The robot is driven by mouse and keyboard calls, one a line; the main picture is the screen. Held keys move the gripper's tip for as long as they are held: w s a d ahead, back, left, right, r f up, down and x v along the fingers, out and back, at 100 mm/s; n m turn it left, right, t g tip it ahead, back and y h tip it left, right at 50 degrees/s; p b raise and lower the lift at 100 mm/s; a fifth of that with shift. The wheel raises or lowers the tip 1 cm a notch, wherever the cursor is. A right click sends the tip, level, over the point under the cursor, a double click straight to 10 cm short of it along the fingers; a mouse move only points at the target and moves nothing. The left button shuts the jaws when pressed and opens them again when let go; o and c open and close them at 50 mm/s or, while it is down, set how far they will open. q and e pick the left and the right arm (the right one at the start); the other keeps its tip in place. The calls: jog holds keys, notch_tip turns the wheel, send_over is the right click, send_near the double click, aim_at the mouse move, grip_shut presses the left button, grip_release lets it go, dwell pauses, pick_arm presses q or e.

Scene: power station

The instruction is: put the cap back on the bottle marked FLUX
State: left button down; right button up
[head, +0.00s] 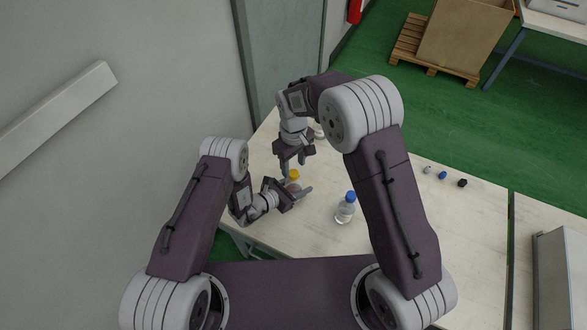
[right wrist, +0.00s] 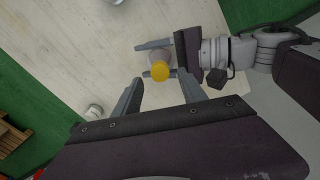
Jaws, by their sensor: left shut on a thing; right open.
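A clear bottle (head: 294,187) with a yellow cap (head: 294,174) at its top stands at the left of the table. My left gripper (head: 304,192) is shut around its body from the side. In the right wrist view the yellow cap (right wrist: 160,74) sits over the bottle (right wrist: 157,59), between the fingers of my left gripper (right wrist: 155,60). My right gripper (head: 294,164) points down just above the cap, open and empty; its fingers (right wrist: 160,88) show on either side below the cap in the wrist view. I cannot read FLUX on any bottle.
A blue-capped bottle (head: 345,209) stands right of the held one. A pale bottle (head: 319,131) is partly hidden behind my right arm. Loose white (head: 427,170), blue (head: 442,175) and black (head: 462,183) caps lie on the table's right part. A grey case (head: 562,270) stands far right.

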aim_at(293, 173)
jog(key=shift+r, duration=0.5)
jog(key=shift+c, duration=0.3)
notch_tip(293, 173, up, 4)
jog(key=shift+f, duration=0.25)
jog(key=shift+f, duration=0.1)
notch_tip(293, 173, down, 8)
jog(key=shift+r, duration=0.1)
grip_shut()
